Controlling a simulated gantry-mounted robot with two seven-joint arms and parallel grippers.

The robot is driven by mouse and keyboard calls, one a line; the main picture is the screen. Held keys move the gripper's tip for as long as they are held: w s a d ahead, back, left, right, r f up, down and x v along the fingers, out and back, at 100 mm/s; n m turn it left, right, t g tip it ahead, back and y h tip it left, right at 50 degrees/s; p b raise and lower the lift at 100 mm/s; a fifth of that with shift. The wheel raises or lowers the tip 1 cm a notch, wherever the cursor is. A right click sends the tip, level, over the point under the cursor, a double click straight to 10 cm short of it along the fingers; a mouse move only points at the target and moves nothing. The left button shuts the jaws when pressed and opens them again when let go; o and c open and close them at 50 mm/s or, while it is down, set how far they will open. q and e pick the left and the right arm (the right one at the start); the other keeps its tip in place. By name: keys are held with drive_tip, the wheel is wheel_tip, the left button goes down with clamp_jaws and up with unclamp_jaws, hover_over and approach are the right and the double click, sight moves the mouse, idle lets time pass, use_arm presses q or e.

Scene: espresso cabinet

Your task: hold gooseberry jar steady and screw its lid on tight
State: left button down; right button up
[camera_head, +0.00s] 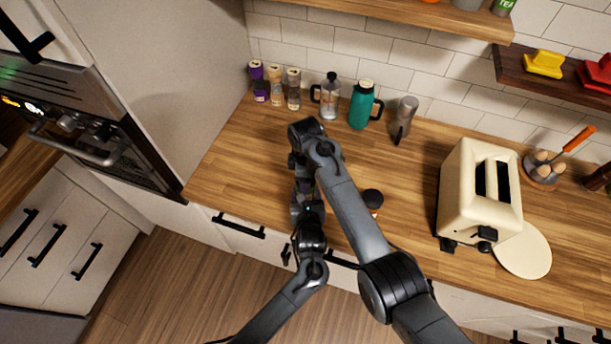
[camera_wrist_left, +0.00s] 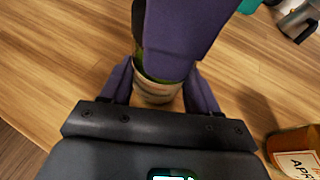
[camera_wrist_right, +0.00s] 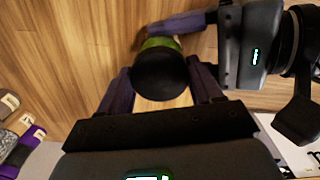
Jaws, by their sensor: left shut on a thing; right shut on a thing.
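The gooseberry jar (camera_wrist_left: 155,92) stands on the wooden counter, its lower glass between the purple fingers of my left gripper (camera_wrist_left: 158,84), which is shut on it. In the right wrist view its green contents (camera_wrist_right: 160,43) show beyond the dark round lid (camera_wrist_right: 160,75). The lid sits on top of the jar, between the fingers of my right gripper (camera_wrist_right: 163,82), which is shut on it from above. In the left wrist view the right gripper's finger hides most of the jar's upper part. The arms hide the jar in the head view. I cannot tell how tight the lid is.
An apricot-labelled jar (camera_head: 372,200) with a dark lid stands just right of my arms. A cream toaster (camera_head: 462,190) and round board (camera_head: 524,251) are farther right. A teal jug (camera_head: 361,106), French press (camera_head: 330,98) and spice jars (camera_head: 275,86) line the wall.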

drive_tip(key=m, duration=0.9)
drive_tip(key=shift+f+m, duration=0.1)
drive_tip(key=shift+m, duration=0.3)
drive_tip(key=m, duration=0.7)
drive_tip(key=o, duration=1.2)
